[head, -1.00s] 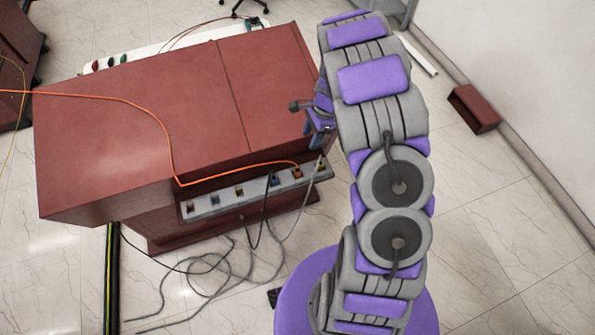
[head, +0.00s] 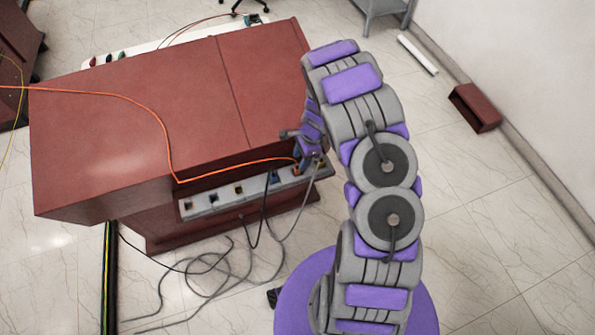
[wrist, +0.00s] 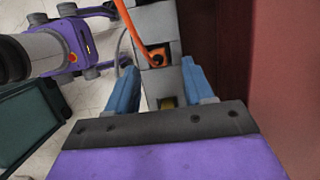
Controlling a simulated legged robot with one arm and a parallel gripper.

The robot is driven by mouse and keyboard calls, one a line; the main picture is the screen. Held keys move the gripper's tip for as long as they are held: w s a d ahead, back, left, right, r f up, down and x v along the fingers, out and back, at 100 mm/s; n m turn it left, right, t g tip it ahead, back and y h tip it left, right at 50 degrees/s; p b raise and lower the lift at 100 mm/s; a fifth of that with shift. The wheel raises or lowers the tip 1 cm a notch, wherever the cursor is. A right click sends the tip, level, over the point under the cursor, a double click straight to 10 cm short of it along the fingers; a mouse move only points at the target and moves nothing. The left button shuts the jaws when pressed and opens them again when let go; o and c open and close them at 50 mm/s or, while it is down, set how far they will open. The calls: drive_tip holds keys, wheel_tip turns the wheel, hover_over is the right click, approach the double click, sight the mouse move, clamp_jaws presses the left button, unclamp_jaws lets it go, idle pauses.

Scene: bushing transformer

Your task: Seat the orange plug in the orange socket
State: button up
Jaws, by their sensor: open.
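My gripper (wrist: 160,66) is open, its two blue fingers spread on either side of a grey socket strip in the wrist view. It also shows at the right end of the strip in the head view (head: 304,152). The orange plug (wrist: 159,54) is a small orange block with a dark centre, with an orange cable running up from it. It lies between and slightly beyond the fingertips, not visibly gripped. It appears at the orange socket, whose opening is hidden; I cannot tell how deep it sits. In the head view the gripper mostly covers this spot.
The socket strip (head: 213,203) runs along a red-brown cabinet (head: 130,100), with other coloured sockets. The orange cable (head: 120,98) drapes over the cabinet top. Grey and black cables (head: 200,262) lie looped on the floor. The cabinet wall stands close right of the fingers in the wrist view.

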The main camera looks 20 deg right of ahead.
drive_tip(key=x, duration=0.4)
drive_tip(key=shift+s+d+f+b, duration=0.1)
drive_tip(key=shift+d+b, duration=0.05)
drive_tip(key=shift+b, duration=0.2)
drive_tip(key=shift+c, duration=0.3)
clamp_jaws()
